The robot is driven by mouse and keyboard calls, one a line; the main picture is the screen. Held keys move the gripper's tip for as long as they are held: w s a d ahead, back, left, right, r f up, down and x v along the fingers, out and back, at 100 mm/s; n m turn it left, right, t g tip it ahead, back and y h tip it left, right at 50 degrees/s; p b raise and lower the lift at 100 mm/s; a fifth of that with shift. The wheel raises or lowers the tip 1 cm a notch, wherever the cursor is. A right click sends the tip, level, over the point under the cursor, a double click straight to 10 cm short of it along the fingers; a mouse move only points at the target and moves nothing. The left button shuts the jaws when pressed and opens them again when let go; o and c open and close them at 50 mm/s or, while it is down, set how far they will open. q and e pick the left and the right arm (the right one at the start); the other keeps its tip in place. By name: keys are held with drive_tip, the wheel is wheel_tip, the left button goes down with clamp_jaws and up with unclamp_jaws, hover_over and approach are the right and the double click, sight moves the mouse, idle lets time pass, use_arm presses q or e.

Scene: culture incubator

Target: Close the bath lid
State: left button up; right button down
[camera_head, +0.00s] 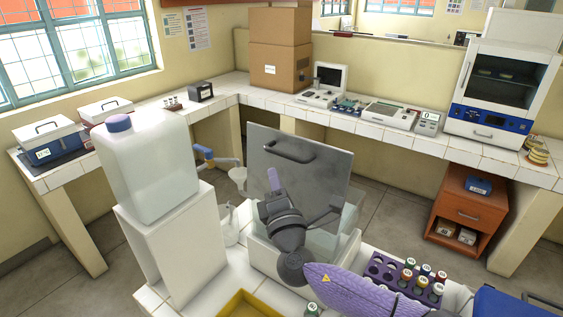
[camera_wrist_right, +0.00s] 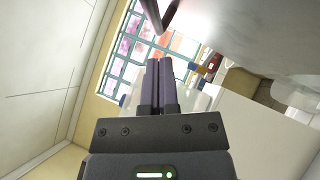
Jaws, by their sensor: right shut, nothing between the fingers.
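The bath lid (camera_head: 330,180) is a grey panel standing raised and nearly upright at the back of the bath, with a dark bar handle (camera_head: 289,153) near its top edge. The bath (camera_head: 262,256) is a white box with clear inner walls, partly hidden by my right arm. My right gripper (camera_head: 272,178) is in front of the lid, below the handle's left end, its purple fingers together and empty. In the right wrist view the closed fingers (camera_wrist_right: 160,72) point at a dark bar, which looks like the handle. Whether they touch the lid is unclear. My left gripper is not in view.
A purple rack (camera_head: 395,282) with several coloured-cap tubes is right of the bath. A yellow tray (camera_head: 245,305) lies at the front. Wall benches hold instruments.

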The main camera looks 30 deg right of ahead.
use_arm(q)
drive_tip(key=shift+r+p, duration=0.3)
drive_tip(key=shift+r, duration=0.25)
use_arm(e)
drive_tip(key=shift+w+d+r, duration=0.2)
drive_tip(key=shift+d+r, duration=0.1)
drive_tip(key=shift+d, duration=0.25)
drive_tip(key=shift+w+d+r, duration=0.15)
drive_tip(key=shift+d+r, duration=0.15)
drive_tip(key=shift+d, duration=0.25)
